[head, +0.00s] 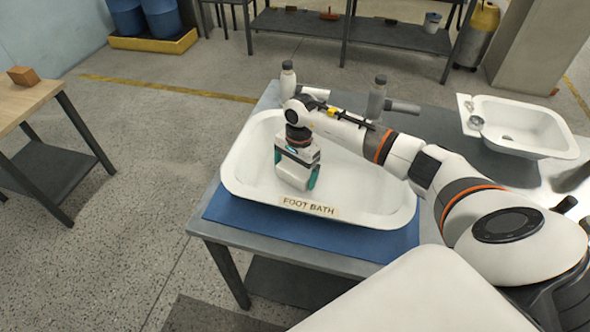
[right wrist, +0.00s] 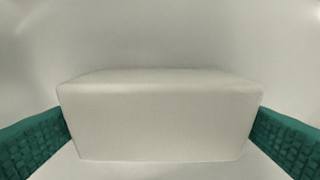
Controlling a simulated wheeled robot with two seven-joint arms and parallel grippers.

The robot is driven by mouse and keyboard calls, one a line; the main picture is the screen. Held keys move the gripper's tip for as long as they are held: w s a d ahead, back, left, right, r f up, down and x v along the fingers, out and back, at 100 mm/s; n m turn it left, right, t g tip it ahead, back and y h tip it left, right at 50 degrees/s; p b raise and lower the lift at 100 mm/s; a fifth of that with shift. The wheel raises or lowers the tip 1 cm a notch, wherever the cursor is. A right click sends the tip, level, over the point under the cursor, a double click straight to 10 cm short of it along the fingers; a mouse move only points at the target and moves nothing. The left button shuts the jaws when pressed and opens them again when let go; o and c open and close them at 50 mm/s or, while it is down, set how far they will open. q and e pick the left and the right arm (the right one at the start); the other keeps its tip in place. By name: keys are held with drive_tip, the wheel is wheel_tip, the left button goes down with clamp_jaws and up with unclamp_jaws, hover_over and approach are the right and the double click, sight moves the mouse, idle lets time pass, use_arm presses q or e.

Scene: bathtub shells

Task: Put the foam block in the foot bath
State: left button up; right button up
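The foot bath (head: 245,165) is a white tub with a "FOOT BATH" label on its front rim. My right gripper (head: 296,178) reaches down inside its left half. The foam block (head: 292,172) is white and sits between the gripper's teal pads. In the right wrist view the block (right wrist: 158,122) fills the space between the pads, with no clear gap on either side. The white tub surface is behind it. I cannot tell whether the block's underside touches the tub floor. My left gripper is not in view.
The tub stands on a blue mat (head: 300,234) on a grey table (head: 215,232). Two grey-capped bottles stand behind it. A white sink (head: 525,125) is at the right. A wooden table (head: 22,100) with a brown block (head: 23,76) is at the left, across open floor.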

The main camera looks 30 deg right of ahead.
sight(298, 166)
drive_tip(key=shift+r, duration=0.15)
drive_tip(key=shift+r, duration=0.2)
wheel_tip(298, 166, up, 12)
drive_tip(key=d+b, duration=0.1)
drive_tip(key=b, duration=0.1)
drive_tip(key=shift+w+d+f, duration=0.2)
drive_tip(key=shift+f, duration=0.05)
idle(0.3)
